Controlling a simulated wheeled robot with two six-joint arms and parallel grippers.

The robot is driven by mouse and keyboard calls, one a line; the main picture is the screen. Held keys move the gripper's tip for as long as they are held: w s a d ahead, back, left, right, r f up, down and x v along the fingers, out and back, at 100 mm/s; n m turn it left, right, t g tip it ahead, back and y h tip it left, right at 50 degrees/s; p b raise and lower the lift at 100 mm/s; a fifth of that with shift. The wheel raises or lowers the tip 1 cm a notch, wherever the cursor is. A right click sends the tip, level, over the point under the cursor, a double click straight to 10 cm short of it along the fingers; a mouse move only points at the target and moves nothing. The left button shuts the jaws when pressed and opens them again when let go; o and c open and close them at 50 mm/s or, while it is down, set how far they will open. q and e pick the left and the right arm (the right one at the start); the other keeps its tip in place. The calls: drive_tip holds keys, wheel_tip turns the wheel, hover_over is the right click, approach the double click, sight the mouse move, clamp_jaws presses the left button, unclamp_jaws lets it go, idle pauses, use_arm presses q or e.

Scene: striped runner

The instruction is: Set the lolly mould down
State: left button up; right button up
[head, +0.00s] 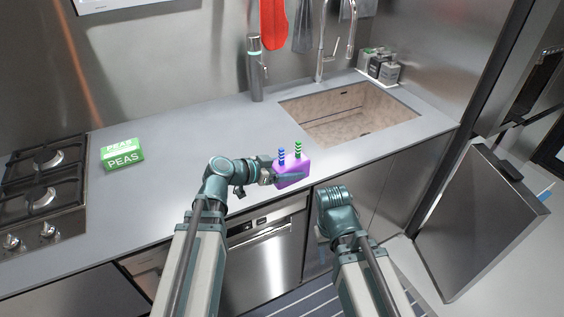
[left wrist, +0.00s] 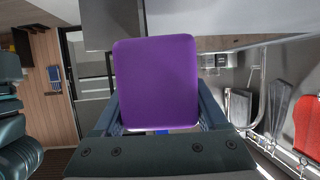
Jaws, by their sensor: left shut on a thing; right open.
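The purple lolly mould (head: 294,172), with a blue-striped and a green-striped stick on top, is upright at the front edge of the worktop. My left gripper (head: 275,173) is shut on it from the left side. In the left wrist view the purple mould (left wrist: 156,84) fills the space between the fingers. I cannot tell whether its base touches the worktop or is just above it. My right gripper (head: 323,234) is low in front of the cabinets, apart from the mould; its fingers are mostly hidden by the arm.
The grey worktop (head: 200,140) is clear between the green peas box (head: 122,154) and the sink (head: 345,113). A gas hob (head: 42,185) is at the left. A dark bottle (head: 256,75) stands at the back. An open door panel (head: 480,215) stands at the right.

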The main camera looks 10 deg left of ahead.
use_arm(q)
drive_tip(key=shift+s+d, duration=0.25)
drive_tip(key=shift+d, duration=0.15)
